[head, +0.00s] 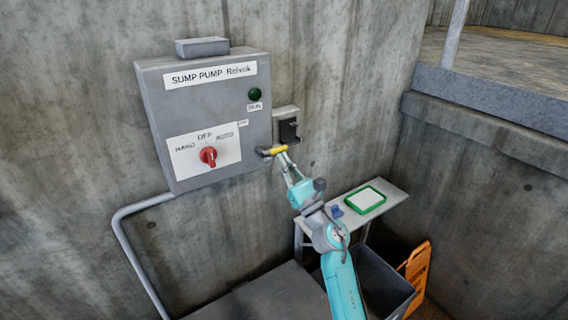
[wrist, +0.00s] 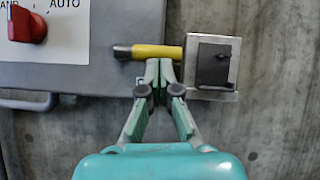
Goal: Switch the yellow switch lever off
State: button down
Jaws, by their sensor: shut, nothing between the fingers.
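The yellow switch lever (head: 272,150) sticks out to the left from a small grey switch box (head: 287,112) on the concrete wall. In the wrist view the lever (wrist: 155,52) lies about level, with a dark end at its left, and meets the switch box (wrist: 233,46) at its right. My gripper (wrist: 159,65) is shut with its fingertips together just under the lever. The tips look touching or very close to it; I cannot tell which. In the head view my gripper (head: 284,157) reaches up from below to the lever.
A large grey sump pump panel (head: 205,130) with a red knob (head: 208,156) and a green light (head: 255,94) is left of the switch box. Below right are a small shelf (head: 386,203) with a green-framed tray (head: 365,199), a dark bin (head: 385,282) and an orange object (head: 417,275).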

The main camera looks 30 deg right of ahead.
aim_at(287, 147)
jog(key=shift+d+r+n+y, duration=0.1)
jog(key=shift+r+n+y, duration=0.1)
jog(key=shift+n+y, duration=0.3)
jog(key=n+y, duration=0.1)
jog(key=n, duration=0.1)
jog(key=r+n+g+y, duration=0.1)
jog(key=n+y, duration=0.1)
jog(key=n, duration=0.1)
jog(key=shift+d+r+n, duration=0.25)
jog(key=shift+d+n, duration=0.05)
notch_tip(287, 147, up, 2)
jog(key=n+g+y, duration=0.1)
jog(key=n+y, duration=0.1)
jog(key=n, duration=0.1)
jog(key=n+g+y, duration=0.2)
jog(key=n, duration=0.2)
jog(key=shift+r+g, duration=0.15)
jog(key=shift+g, duration=0.15)
jog(key=a+r+n+g, duration=0.1)
jog(key=n, duration=0.1)
jog(key=r+n+g, duration=0.1)
jog(key=n+g, duration=0.1)
jog(key=n, duration=0.1)
jog(key=a+r+n+g, duration=0.1)
jog(key=n, duration=0.2)
jog(key=shift+a+r+g+y, duration=0.15)
jog(key=shift+a+g+y, duration=0.15)
jog(key=shift+a+g, duration=0.1)
jog(key=shift+r, duration=0.1)
